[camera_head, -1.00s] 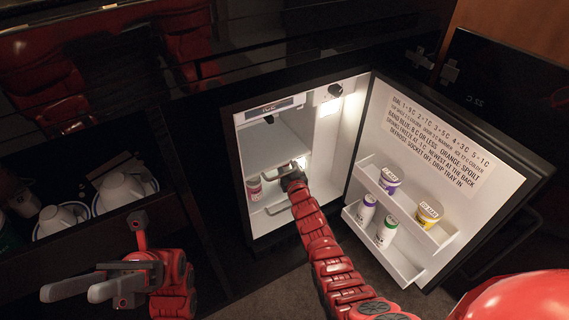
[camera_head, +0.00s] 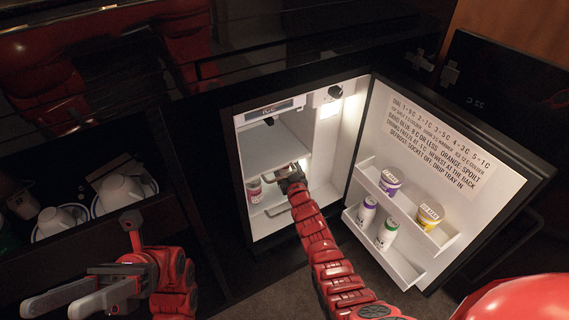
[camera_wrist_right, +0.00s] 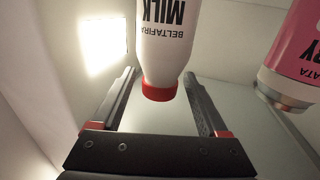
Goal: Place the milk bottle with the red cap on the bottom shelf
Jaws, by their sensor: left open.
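The milk bottle (camera_wrist_right: 165,35) is white with a red cap (camera_wrist_right: 158,91) and shows upside down in the right wrist view. It stands in the fridge between the fingers of my right gripper (camera_wrist_right: 159,76), with a visible gap on each side of the cap. In the head view my right gripper (camera_head: 265,195) is open inside the fridge. The bottle is hard to make out there. The lower shelf area (camera_head: 268,226) lies under the gripper. My left gripper (camera_head: 52,307) is open and empty at the lower left, outside the fridge.
A pink-labelled container (camera_head: 254,190) stands left of my right gripper in the fridge; it also shows in the wrist view (camera_wrist_right: 293,60). The open door (camera_head: 440,150) at right holds several containers in its racks (camera_head: 405,268). White cups (camera_head: 122,190) sit in the left cabinet.

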